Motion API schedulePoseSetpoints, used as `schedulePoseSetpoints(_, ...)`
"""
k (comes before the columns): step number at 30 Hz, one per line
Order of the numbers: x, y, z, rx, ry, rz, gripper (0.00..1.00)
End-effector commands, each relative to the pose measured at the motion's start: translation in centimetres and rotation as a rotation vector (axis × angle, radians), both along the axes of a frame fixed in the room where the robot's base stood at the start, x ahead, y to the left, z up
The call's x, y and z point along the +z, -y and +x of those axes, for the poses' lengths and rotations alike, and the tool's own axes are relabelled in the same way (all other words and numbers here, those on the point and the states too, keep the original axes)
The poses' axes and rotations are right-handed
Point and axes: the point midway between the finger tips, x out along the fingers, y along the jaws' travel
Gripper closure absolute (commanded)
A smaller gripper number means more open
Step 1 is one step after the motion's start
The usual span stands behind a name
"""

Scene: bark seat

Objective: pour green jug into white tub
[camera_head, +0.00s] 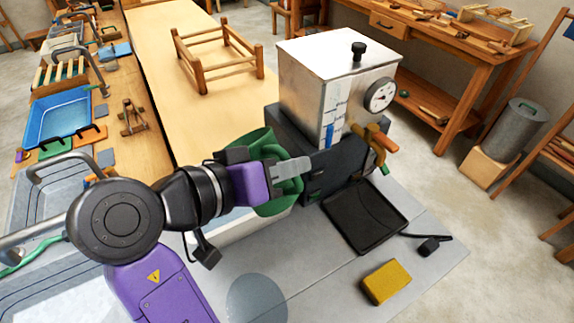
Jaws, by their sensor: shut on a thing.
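The green jug (262,142) is in the middle of the head view, in front of the metal box. My gripper (296,169) is shut on the jug, its grey fingers across the jug's right side. The jug looks tilted, but my gripper and wrist cover much of it, so the exact angle, its mouth and its contents cannot be seen. The white tub (240,229) stands on the grey surface below the jug and my wrist. Only part of its rim and front wall shows; its inside is mostly hidden by my arm. No stream of liquid is visible.
A metal box with a gauge (328,90) stands close behind the jug. A black tray (364,215) and a yellow sponge (386,282) lie to the right. A blue basin (58,120) sits on the left bench. The front grey surface is mostly clear.

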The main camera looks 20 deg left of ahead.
Motion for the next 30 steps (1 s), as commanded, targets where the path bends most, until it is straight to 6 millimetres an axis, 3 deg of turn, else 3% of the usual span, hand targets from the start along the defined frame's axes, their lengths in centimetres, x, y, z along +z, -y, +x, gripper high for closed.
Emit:
schedulePoseSetpoints(3,-1.4,0.2,0.0,0.000,0.025,0.057,1.00)
schedulePoseSetpoints(30,-7.1,1.0,-0.4,0.000,0.182,0.446,1.00)
